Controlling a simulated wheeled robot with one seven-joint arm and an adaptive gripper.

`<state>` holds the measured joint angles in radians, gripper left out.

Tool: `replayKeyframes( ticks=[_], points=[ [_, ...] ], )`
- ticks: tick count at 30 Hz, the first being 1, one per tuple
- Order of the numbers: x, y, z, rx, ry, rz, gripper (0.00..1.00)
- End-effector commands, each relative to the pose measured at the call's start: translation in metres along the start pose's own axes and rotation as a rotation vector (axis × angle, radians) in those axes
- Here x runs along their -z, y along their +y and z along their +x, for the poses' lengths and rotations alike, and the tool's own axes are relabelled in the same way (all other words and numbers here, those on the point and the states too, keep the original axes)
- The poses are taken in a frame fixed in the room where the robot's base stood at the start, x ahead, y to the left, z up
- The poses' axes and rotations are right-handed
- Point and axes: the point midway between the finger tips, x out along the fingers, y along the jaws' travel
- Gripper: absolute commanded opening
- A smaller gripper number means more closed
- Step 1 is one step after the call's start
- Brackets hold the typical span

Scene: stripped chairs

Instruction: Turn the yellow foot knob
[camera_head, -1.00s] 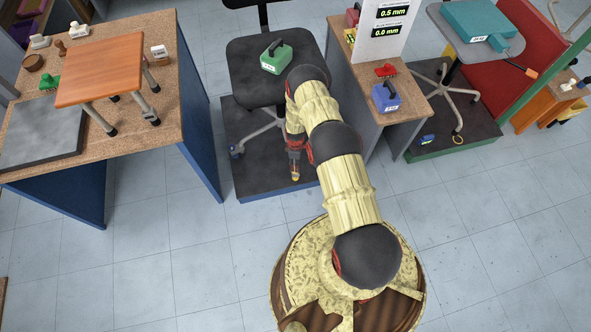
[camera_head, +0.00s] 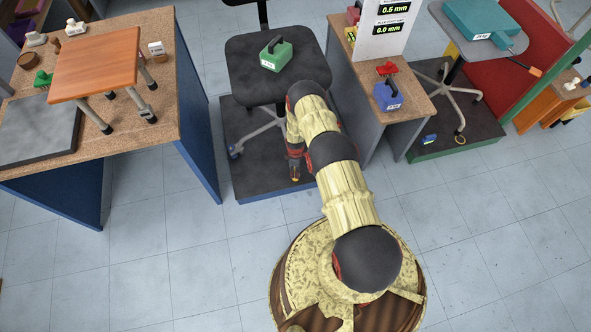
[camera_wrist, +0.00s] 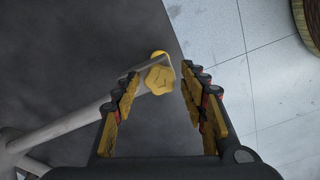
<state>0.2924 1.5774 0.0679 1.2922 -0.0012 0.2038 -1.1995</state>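The yellow foot knob (camera_wrist: 160,80) is a lobed knob at the end of a pale chair leg (camera_wrist: 75,122) in the wrist view. A smaller yellow part (camera_wrist: 158,54) shows just beyond it. My gripper (camera_wrist: 161,74) is open, with one finger on each side of the knob's near part. I see gaps on both sides; I cannot tell how far the tips are above it. In the head view my gripper (camera_head: 295,173) points down over the dark platform (camera_head: 262,183) below the black chair (camera_head: 270,87). The knob cannot be made out there.
A green weight (camera_head: 277,57) sits on the chair seat. A workbench (camera_head: 165,95) with a wooden stool (camera_head: 95,66) stands to the left. A side table (camera_head: 415,98) with a blue weight (camera_head: 388,97) stands to the right. The tiled floor in front is clear.

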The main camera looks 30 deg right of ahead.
Motion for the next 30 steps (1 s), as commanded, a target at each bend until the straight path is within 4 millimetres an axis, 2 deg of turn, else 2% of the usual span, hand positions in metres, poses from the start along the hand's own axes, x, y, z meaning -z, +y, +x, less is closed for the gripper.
replayKeyframes(
  ticks=[20,30],
  points=[
    [-0.0001,-0.0002,0.0001,0.0,0.0,0.0,0.03],
    [-0.0004,-0.0009,0.0004,0.001,0.0,0.047,0.02]
  ],
)
